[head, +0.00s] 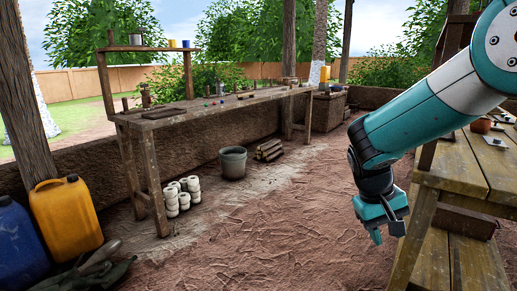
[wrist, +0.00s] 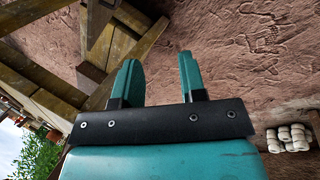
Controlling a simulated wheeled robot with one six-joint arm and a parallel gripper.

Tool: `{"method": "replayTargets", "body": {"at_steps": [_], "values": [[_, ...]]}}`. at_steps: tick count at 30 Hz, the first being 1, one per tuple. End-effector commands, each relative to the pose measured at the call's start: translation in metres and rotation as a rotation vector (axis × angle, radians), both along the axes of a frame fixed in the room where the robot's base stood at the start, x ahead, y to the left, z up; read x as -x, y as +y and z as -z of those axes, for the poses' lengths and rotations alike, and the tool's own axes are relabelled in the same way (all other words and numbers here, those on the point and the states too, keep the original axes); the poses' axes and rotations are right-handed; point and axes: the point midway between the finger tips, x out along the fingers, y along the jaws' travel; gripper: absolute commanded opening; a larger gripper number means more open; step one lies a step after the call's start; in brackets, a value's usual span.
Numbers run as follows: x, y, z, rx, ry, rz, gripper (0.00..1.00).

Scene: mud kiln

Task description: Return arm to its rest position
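My gripper (head: 374,229) hangs at the end of my teal and white arm on the right of the head view, fingers pointing down. It is over the bare dirt floor, just left of a wooden bench. In the wrist view my gripper (wrist: 158,75) shows two teal fingers standing apart with nothing between them. Dirt floor shows behind the gap. The fingers touch nothing that I can see.
The wooden bench (head: 424,218) stands close to my gripper's right. A long worktable (head: 215,106) runs along the low mud wall. White stacked pieces (head: 184,195), a grey bucket (head: 233,162) and a yellow jerrycan (head: 66,218) stand on the left. The middle floor is clear.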

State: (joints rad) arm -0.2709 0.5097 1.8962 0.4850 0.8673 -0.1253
Motion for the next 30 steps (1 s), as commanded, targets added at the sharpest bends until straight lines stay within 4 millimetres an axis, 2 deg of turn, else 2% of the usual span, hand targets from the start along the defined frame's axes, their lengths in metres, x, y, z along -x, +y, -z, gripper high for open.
{"method": "replayTargets", "body": {"at_steps": [1,3,5,9,15,20,22,30], "values": [[0.014,0.009,-0.014,-0.059,-0.016,-0.046,0.38],[0.035,0.025,-0.029,-0.145,-0.032,-0.117,0.38],[0.055,0.038,-0.041,-0.22,-0.045,-0.175,0.38],[0.109,0.069,-0.064,-0.389,-0.07,-0.309,0.38],[0.184,0.103,-0.085,-0.584,-0.093,-0.463,0.38],[0.24,0.123,-0.095,-0.715,-0.103,-0.567,0.38],[0.241,0.125,-0.12,-0.723,-0.1,-0.57,0.38],[0.24,0.124,-0.185,-0.72,-0.098,-0.569,0.38]]}}
